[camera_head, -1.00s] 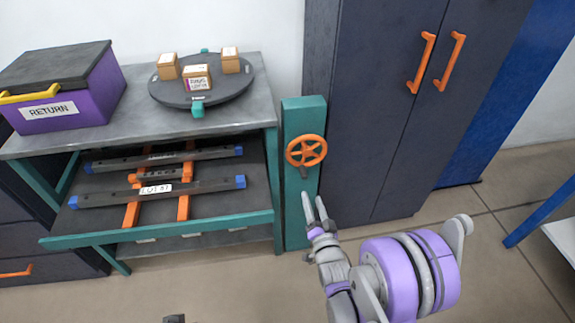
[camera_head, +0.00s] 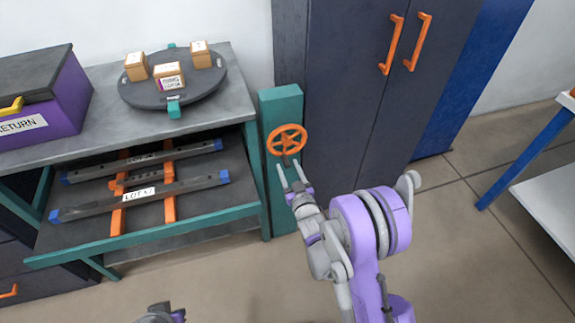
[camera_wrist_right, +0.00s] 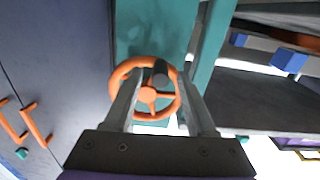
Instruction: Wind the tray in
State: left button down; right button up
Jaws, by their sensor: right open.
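The orange handwheel (camera_head: 287,139) is mounted on the teal post (camera_head: 281,103) beside the workbench. It has a dark crank knob sticking out, seen clearly in the right wrist view (camera_wrist_right: 160,73). My right gripper (camera_head: 289,170) is open and points at the wheel from just below its rim. In the right wrist view the wheel shows between and beyond the open fingers (camera_wrist_right: 160,105), with nothing held. The tray (camera_head: 205,214) sits out from under the bench top, bearing dark bars with blue ends on orange cross pieces. A small part of what looks like my left arm shows at the bottom edge; its gripper cannot be made out.
The bench top (camera_head: 215,100) holds a turntable (camera_head: 135,95) with 3 small boxes and a purple return box (camera_head: 68,105). A dark cabinet (camera_head: 345,100) with orange handles stands right of the post. Open floor lies in front. A blue-legged table (camera_head: 530,155) is at the right.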

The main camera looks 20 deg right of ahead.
jog(key=shift+w, duration=0.7)
grip_shut()
dwell(1.0)
